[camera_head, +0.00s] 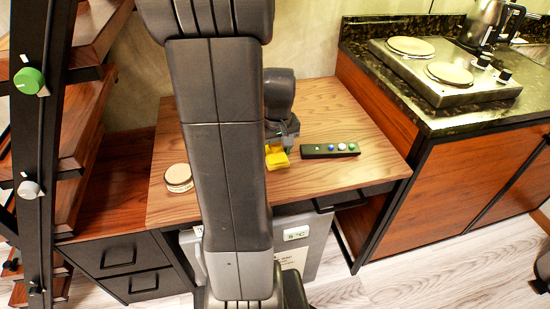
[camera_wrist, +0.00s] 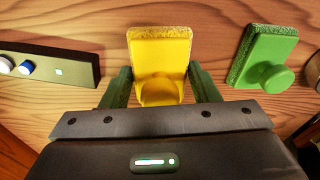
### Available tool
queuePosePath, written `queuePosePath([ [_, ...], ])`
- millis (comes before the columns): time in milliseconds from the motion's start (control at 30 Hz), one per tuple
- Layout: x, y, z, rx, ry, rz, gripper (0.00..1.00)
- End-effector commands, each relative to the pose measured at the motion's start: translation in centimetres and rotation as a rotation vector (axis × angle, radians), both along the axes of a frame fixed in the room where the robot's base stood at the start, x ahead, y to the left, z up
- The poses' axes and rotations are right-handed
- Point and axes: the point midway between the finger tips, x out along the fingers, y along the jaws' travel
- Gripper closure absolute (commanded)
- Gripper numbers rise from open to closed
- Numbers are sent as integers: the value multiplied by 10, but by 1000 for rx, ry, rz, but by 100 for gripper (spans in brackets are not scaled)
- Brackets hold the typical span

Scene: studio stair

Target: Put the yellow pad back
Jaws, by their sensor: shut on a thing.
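The yellow pad (camera_wrist: 161,52) has a flat block with a rough-textured edge and a raised grip. It sits between the two fingers of my gripper (camera_wrist: 160,84), which is shut on its grip. In the head view the yellow pad (camera_head: 277,158) is low at the wooden desk top, under my gripper (camera_head: 280,147). I cannot tell whether it touches the desk. My gripper hides part of it.
A green pad (camera_wrist: 263,60) with a round knob lies right of the yellow one in the wrist view. A black button strip (camera_head: 330,150) lies on the desk (camera_head: 330,110). A round tin (camera_head: 178,177) stands at left. A hotplate counter (camera_head: 440,115) rises at right.

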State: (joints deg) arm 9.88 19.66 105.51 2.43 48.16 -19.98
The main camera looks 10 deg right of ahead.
Motion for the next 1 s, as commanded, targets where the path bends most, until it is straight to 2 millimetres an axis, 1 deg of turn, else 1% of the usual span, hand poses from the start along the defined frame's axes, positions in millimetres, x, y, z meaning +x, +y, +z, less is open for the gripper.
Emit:
queuePosePath([
  [33, -1, 0, -10, 1, 5, 0, 66],
  [100, 0, 0, -21, 0, 4, 0, 66],
  [167, 0, 0, -26, 1, 3, 0, 66],
  [400, 0, 0, -26, 0, 0, 0, 66],
  [533, 0, 0, -30, 0, 1, 0, 66],
  [567, 0, 0, -29, 0, 1, 0, 39],
  [600, 0, 0, -29, 0, 1, 0, 31],
  [633, 0, 0, -29, 0, 1, 0, 25],
  [667, 0, 0, -29, 0, 1, 0, 22],
  [900, 0, 0, -28, 0, 1, 0, 22],
  [1000, 0, 0, -24, 0, 0, 0, 22],
])
